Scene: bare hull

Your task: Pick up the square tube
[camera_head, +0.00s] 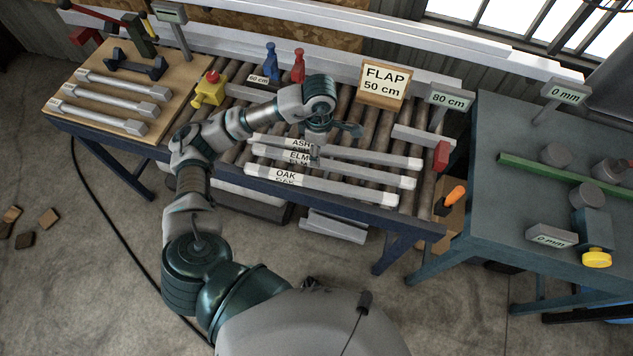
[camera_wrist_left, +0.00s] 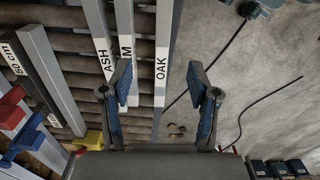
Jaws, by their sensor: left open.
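Three long pale square tubes lie side by side on the roller table, labelled ASH (camera_head: 385,157), ELM (camera_head: 370,177) and OAK (camera_head: 335,188). The label of ELM is partly covered by my gripper. My left gripper (camera_head: 336,142) is open and empty, over the labelled ends of the ASH and ELM tubes. In the left wrist view, my left gripper (camera_wrist_left: 160,72) has its fingers spread, with the OAK tube (camera_wrist_left: 162,45) showing between them. The ELM tube (camera_wrist_left: 124,25) is partly hidden behind one finger; the ASH tube (camera_wrist_left: 97,20) lies beyond it. My right gripper is out of view.
A FLAP 50 cm sign (camera_head: 383,83), blue clamp (camera_head: 271,62), red clamp (camera_head: 298,66) and yellow clamp (camera_head: 209,90) stand around the roller table. A wooden board (camera_head: 75,92) at left holds several grey bars. A teal table (camera_head: 515,130) at right bears a green bar (camera_head: 560,178).

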